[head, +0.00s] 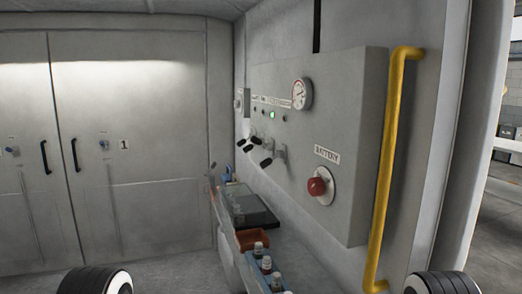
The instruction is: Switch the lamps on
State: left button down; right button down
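A grey control panel (342,140) is on the right wall. It carries a row of small indicator lights, and one light (272,115) glows green. Below the row are several black-handled levers or switches (267,147). A round white gauge (302,93) is at the panel's upper middle. A red knob (317,186) sits under a label that reads "BATTERY". A small switch plate (242,102) is on the wall left of the panel. I cannot tell which control belongs to the lamps. Neither of my grippers is in view.
A yellow grab rail (391,150) stands upright at the panel's right edge. A low shelf along the right wall holds a dark flat case (251,208), a reddish-brown tray (253,238) and several small bottles (266,265). Grey double doors (130,190) close the back.

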aim_at(243, 141)
jog(key=i+j+z, duration=0.2)
jog(key=z, duration=0.2)
jog(key=i+j+z, duration=0.15)
jog(key=j+z, duration=0.3)
jog(key=i+j+z, duration=0.1)
jog(key=j+z, duration=0.15)
jog(key=z, duration=0.15)
jog(key=j+z, duration=0.1)
jog(key=j, duration=0.45)
jog(key=k+j+z, duration=0.1)
jog(key=j, duration=0.5)
jog(key=j+z, duration=0.1)
jog(key=j, duration=0.45)
jog(key=k+j, duration=0.15)
jog(key=j, duration=0.4)
jog(key=z, duration=0.05)
